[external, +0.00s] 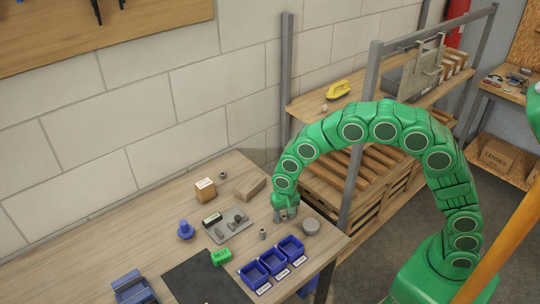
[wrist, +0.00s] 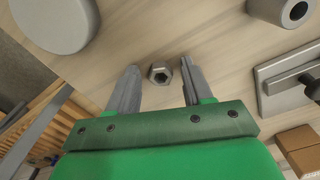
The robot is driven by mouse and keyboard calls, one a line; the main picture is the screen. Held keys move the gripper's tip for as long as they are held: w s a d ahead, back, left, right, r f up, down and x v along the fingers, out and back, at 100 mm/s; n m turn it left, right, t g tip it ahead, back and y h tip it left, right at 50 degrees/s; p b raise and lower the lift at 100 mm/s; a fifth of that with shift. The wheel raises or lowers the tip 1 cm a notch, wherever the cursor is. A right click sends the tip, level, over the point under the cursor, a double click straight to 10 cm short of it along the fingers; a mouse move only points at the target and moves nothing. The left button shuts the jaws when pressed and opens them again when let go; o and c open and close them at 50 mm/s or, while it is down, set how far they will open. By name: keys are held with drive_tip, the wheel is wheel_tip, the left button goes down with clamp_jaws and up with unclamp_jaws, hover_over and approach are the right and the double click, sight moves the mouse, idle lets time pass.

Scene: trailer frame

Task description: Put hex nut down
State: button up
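A small grey hex nut (wrist: 160,73) with a dark hole lies on the wooden table top in the wrist view. My gripper (wrist: 157,78) is open, with one finger on each side of the nut. A gap shows between the nut and both fingers. In the external view my gripper (external: 286,214) points down, low over the right part of the table (external: 232,169). I cannot make out the nut there.
A round grey disc (external: 311,227) and a grey hollow cylinder (external: 262,234) stand close to my gripper. Blue bins (external: 272,262) line the front edge. A grey plate with parts (external: 228,225), a cardboard box (external: 205,190) and a wooden block (external: 250,187) stand left. Shelving (external: 345,98) rises at right.

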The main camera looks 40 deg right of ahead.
sight(282, 218)
idle(0.4)
drive_tip(key=r, duration=0.7)
drive_tip(key=shift+a, duration=0.4)
drive_tip(key=shift+r, duration=0.45)
drive_tip(key=shift+d+r, duration=0.1)
drive_tip(key=shift+d, duration=0.1)
drive_tip(key=s+d+r+n, duration=0.1)
drive_tip(key=s+d+r, duration=0.2)
drive_tip(key=s+d, duration=0.3)
drive_tip(key=s+d+r, duration=0.3)
drive_tip(key=d, duration=0.5)
drive_tip(key=s+d+r+n, duration=0.1)
drive_tip(key=s+d+r, duration=0.35)
drive_tip(key=d, duration=0.25)
drive_tip(key=s+d+n+g, duration=0.1)
drive_tip(key=s+d, duration=0.4)
drive_tip(key=s, duration=0.5)
drive_tip(key=s+d+n, duration=0.1)
drive_tip(key=s+d, duration=0.4)
drive_tip(key=s, duration=0.6)
drive_tip(key=shift+d+g, duration=0.25)
drive_tip(key=shift+g, duration=0.15)
drive_tip(key=shift+o, duration=0.5)
drive_tip(key=shift+s+d+f, duration=0.1)
drive_tip(key=shift+s, duration=0.4)
